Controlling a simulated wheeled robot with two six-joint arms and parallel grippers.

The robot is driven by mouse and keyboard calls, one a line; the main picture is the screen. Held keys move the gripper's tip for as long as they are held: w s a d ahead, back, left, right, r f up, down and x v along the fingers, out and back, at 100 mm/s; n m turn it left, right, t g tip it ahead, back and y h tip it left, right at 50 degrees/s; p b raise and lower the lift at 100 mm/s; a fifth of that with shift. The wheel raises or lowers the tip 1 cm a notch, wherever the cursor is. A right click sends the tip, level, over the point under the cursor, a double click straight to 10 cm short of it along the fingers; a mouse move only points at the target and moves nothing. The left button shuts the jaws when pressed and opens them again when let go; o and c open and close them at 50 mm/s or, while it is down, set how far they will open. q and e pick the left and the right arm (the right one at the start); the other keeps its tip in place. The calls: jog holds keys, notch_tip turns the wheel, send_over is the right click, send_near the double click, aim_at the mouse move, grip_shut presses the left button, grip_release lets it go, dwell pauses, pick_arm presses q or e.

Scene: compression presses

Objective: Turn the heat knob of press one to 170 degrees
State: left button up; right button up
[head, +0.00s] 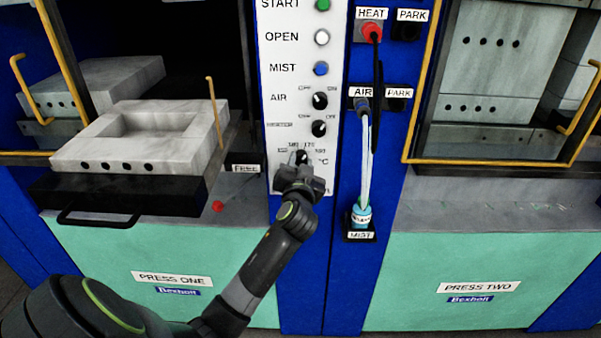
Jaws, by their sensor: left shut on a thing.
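The heat knob (302,157) is a small black dial at the bottom of the white control panel (276,100), with degree marks around it and a °C sign beside it. My left gripper (301,163) reaches up from below and is shut on the knob. The gripper covers much of the knob, so I cannot tell which mark its pointer is at. The press one label (171,279) is on the green front at lower left. My right gripper is not in view.
Above the knob are two more black dials, the air dial (320,100) and another (319,128). A grey mould block (140,135) sits on a pulled-out tray at left. A hose (364,160) hangs right of the panel. Press two (479,287) stands at right.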

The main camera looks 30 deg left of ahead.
pick_arm(q)
jog(key=shift+f+n+b, duration=0.1)
jog(key=shift+n+b, duration=0.4)
jog(key=shift+n, duration=0.2)
jog(key=o, duration=1)
